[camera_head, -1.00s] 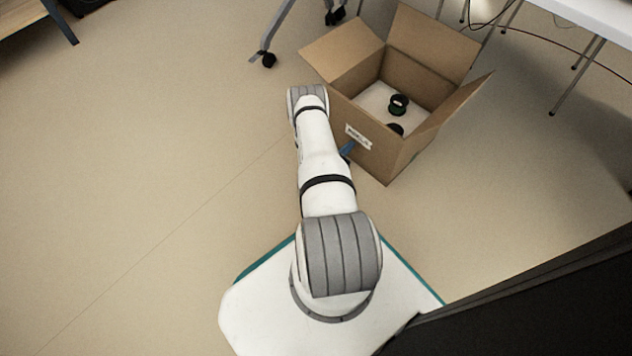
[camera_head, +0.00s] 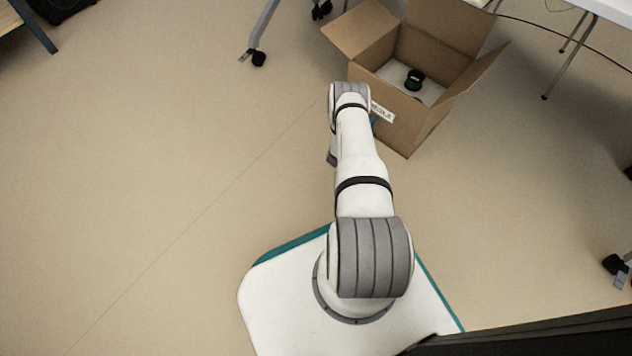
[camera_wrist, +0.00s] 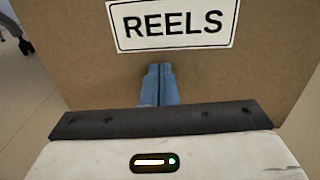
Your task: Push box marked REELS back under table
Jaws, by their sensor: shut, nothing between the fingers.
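The open cardboard box (camera_head: 408,122) stands on the floor at the upper middle of the head view, flaps spread, with a black reel (camera_head: 414,79) inside. Its white label reads REELS (camera_wrist: 172,24) in the wrist view, where the box's front face (camera_wrist: 80,70) fills most of the picture. My gripper (camera_wrist: 159,70) is shut and empty, its blue fingers pointing at the face just below the label. The fingertips are at or very near the cardboard; I cannot tell if they touch. In the head view my arm hides most of the gripper and part of the box's left side.
A white table (camera_head: 612,10) shows at the top right, with thin legs behind and right of the box. A castered leg (camera_head: 258,45) stands left of the box. Another caster (camera_head: 615,264) is at the right edge. The floor (camera_head: 150,150) to the left is clear.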

